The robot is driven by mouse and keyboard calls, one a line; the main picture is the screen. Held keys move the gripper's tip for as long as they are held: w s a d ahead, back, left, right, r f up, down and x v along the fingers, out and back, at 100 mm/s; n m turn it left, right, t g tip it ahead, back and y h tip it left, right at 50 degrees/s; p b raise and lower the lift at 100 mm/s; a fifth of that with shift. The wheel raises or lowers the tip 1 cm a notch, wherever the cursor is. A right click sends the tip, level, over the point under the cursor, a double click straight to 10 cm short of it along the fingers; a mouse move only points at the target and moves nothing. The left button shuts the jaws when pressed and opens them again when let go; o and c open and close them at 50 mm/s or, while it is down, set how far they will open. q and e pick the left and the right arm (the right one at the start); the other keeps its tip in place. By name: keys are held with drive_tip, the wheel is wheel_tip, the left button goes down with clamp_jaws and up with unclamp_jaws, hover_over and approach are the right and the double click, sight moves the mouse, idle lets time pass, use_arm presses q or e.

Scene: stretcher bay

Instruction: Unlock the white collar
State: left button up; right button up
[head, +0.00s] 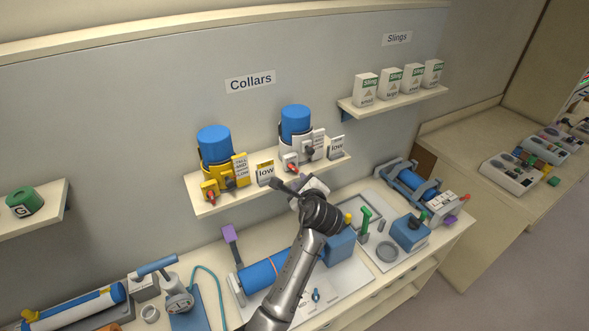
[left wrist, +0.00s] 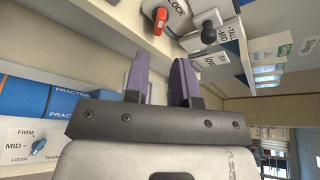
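The white collar (head: 318,148) stands on the collars shelf, wrapped around a blue cylinder (head: 295,122). Its red lock lever (head: 293,168) is at its front left, and a dark knob sits to the right of the lever. In the left wrist view the red lever (left wrist: 160,20) shows beside the word LOCK, near a dark knob (left wrist: 208,32) by the TALL, MID, LOW scale. My left gripper (head: 277,183) is just below and in front of the lever, apart from it. Its purple-padded fingers (left wrist: 160,82) are open with nothing between them. My right gripper is in neither view.
A yellow collar (head: 224,176) with its own red lever stands to the left on the same shelf (head: 215,206). Small "low" cards (head: 265,173) stand beside the collars. Below, the counter holds a blue practice roll (head: 262,271) and other devices. The sling shelf (head: 392,105) is right.

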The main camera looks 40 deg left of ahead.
sight(294, 169)
use_arm(q)
drive_tip(key=p+x, duration=0.1)
drive_tip(key=x, duration=0.8)
drive_tip(key=shift+c, duration=0.3)
clamp_jaws()
